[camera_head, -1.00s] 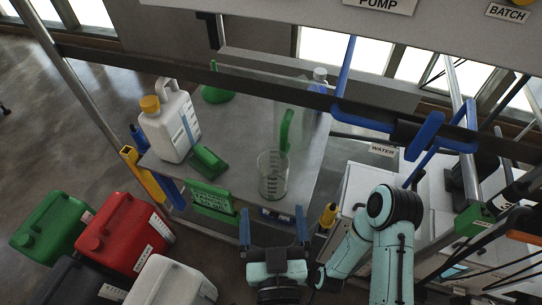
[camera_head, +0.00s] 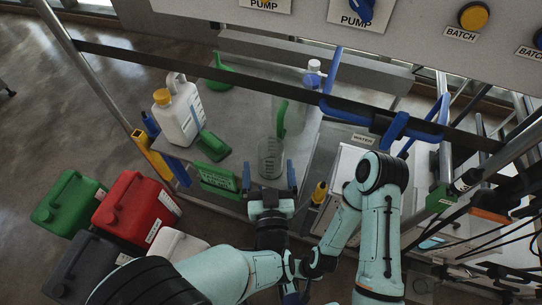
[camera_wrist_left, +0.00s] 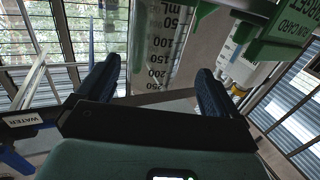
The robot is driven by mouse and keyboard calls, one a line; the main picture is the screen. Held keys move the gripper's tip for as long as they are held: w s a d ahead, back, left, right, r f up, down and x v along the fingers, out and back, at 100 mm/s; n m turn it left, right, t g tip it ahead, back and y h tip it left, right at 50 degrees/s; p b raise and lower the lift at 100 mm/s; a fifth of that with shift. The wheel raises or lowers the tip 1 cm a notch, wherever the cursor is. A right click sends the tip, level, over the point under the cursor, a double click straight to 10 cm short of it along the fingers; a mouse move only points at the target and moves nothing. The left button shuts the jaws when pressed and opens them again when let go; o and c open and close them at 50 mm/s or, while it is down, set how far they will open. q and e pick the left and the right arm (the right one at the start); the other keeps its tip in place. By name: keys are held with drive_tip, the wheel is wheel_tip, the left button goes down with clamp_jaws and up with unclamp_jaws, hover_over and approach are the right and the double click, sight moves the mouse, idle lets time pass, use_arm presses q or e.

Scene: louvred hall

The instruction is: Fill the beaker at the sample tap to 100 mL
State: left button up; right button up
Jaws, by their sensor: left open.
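The clear glass beaker (camera_head: 271,158) with dark markings stands upright on the grey bench near its front edge. My left gripper (camera_head: 269,175) is open, its two blue fingers in front of and to either side of the beaker's lower part. In the left wrist view the beaker (camera_wrist_left: 160,45) shows marks up to 250 between and beyond the open fingers (camera_wrist_left: 165,85); it is not gripped. I see no clear liquid level in it. A green target card (camera_head: 217,181) stands left of the gripper. I cannot make out the sample tap. My right gripper is not clear at the bottom edge.
A white jug with a yellow cap (camera_head: 178,115) and a green block (camera_head: 212,146) stand left on the bench. Red (camera_head: 135,207) and green (camera_head: 68,203) canisters are on the floor. Blue rails (camera_head: 370,117) and a WATER label (camera_head: 363,139) are at right.

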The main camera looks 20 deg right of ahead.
sight(270, 145)
use_arm(q)
drive_tip(key=shift+w+d+f, duration=0.1)
drive_tip(key=shift+w+d, duration=0.25)
drive_tip(key=shift+w, duration=0.75)
drive_tip(key=shift+w+d+f, duration=0.1)
drive_tip(key=shift+w+d, duration=0.25)
drive_tip(key=shift+w, duration=0.8)
drive_tip(key=shift+w+d+f, duration=0.1)
drive_tip(key=shift+w+d, duration=0.25)
drive_tip(key=shift+w, duration=0.75)
drive_tip(key=c, duration=1)
